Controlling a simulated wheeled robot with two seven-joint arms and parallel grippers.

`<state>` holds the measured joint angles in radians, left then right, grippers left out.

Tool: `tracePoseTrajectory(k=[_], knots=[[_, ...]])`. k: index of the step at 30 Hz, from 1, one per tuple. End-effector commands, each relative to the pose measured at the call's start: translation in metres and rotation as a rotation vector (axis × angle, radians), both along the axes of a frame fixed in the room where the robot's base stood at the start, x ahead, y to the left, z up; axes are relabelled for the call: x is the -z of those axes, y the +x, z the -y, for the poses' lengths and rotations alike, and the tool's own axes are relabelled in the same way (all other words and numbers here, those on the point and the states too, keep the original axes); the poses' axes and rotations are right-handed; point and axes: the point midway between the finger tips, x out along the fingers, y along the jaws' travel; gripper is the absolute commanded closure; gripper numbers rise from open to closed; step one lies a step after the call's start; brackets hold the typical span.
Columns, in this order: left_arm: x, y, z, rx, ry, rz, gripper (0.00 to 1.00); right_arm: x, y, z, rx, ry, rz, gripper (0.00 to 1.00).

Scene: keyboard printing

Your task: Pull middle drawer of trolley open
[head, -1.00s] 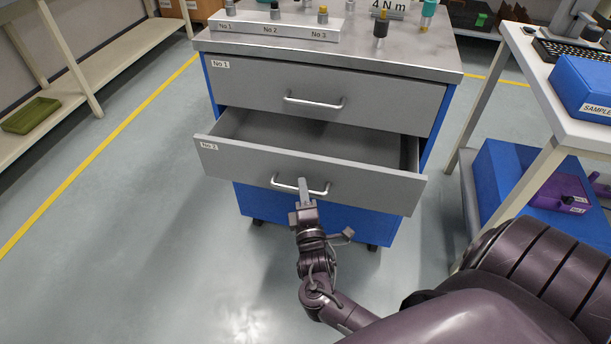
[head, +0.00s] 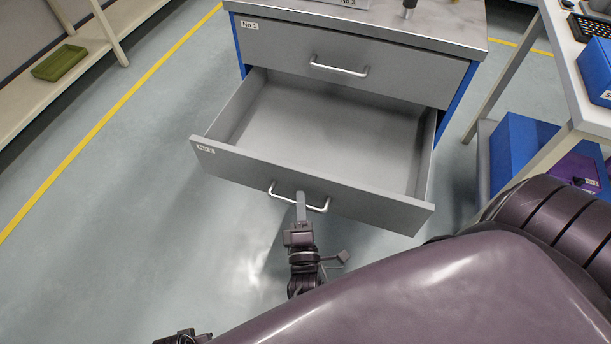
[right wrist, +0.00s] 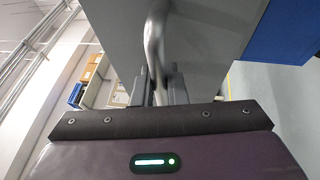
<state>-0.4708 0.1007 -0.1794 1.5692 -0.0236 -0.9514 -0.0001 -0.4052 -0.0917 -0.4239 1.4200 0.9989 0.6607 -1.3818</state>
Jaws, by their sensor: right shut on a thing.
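The trolley's middle drawer (head: 300,185) is pulled far out in the head view. Its grey front faces me and its inside looks empty. My right gripper (head: 300,205) is shut on the drawer's silver bar handle (head: 284,195), near the middle of the bar. In the right wrist view the fingers (right wrist: 160,92) close around the handle (right wrist: 154,45) in front of the grey drawer front (right wrist: 205,30). My left gripper's fingers are not seen.
The top drawer (head: 350,50) is closed above, under the metal trolley top (head: 440,22). A workbench (head: 560,60) with blue boxes (head: 530,150) stands at the right. A shelf (head: 120,20) with a green tray (head: 60,62) is at the left. The floor left of the drawer is clear.

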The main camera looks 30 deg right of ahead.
Motion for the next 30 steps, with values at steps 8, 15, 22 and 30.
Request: tracePoseTrajectory(k=[8,15,22,30], knots=[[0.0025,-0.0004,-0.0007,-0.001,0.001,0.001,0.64,0.0003,-0.0023,-0.0025,0.000,0.000,0.000,1.00],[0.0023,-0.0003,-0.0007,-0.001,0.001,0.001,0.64,0.0004,-0.0022,-0.0023,0.000,0.000,0.000,0.76],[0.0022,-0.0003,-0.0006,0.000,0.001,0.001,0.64,0.0003,-0.0020,-0.0023,0.000,0.000,0.000,0.66],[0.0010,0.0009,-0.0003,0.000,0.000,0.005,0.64,0.0009,-0.0013,0.0001,-0.001,0.000,0.000,0.66]])
